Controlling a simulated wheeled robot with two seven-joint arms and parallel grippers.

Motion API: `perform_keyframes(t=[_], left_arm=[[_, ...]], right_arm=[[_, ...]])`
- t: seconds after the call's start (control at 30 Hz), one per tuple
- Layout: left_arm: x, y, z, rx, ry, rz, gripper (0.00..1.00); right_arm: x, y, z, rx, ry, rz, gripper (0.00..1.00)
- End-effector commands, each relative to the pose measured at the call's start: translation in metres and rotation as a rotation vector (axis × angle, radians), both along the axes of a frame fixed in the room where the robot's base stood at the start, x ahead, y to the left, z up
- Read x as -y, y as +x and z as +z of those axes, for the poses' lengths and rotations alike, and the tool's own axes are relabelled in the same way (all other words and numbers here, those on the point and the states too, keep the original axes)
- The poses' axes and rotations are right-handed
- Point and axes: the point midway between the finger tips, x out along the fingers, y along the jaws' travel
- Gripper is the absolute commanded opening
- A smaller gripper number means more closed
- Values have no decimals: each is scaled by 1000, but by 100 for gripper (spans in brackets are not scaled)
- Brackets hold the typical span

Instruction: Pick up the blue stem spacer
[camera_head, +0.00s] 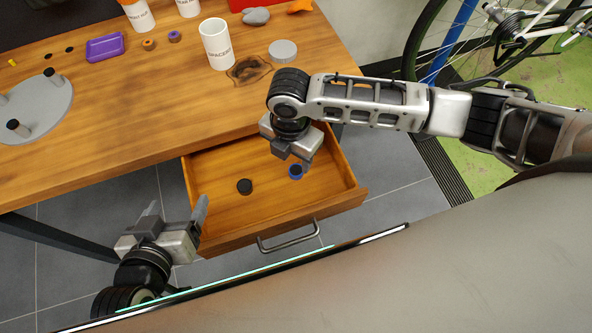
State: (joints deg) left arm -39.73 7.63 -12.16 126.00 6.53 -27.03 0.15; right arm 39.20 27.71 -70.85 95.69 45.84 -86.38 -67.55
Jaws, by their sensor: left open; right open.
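The blue stem spacer (296,172) is a small blue ring with a dark middle, lying in the open wooden drawer (210,168), right of its middle. My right gripper (294,158) is open and above the drawer, with its fingers pointing down close to the blue spacer. The gripper partly covers the spacer, and I cannot tell whether they touch. My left gripper (203,215) is open and empty at the drawer's front left corner. A black round spacer (244,186) lies in the drawer to the left of the blue one.
The white spacer cup (217,46) stands on the wooden table (150,110) beside a grey disc (283,51). A purple box (104,47) and a grey round stand (38,112) are further left. The drawer handle (288,238) faces me. A bicycle (480,40) stands at the right.

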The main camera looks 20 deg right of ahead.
Motion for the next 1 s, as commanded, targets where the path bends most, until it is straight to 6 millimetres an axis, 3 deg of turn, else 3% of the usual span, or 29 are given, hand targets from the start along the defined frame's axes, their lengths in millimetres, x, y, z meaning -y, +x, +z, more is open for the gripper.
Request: perform_keyframes(t=[0.17,0.47,0.77,0.93,1.0], left_arm=[[0,-2,-3,-5,0,0,77],[0,-3,-10,-5,3,0,77],[0,-2,-6,6,1,-1,77],[0,-2,-5,7,1,-1,77],[0,-2,-5,7,1,-1,77]], right_arm=[[1,-1,-12,0,-1,0,56],[8,-3,-53,1,-1,-1,56],[8,-3,-57,3,0,1,56],[8,-3,-57,2,0,1,11],[8,-3,-57,2,0,1,8]])
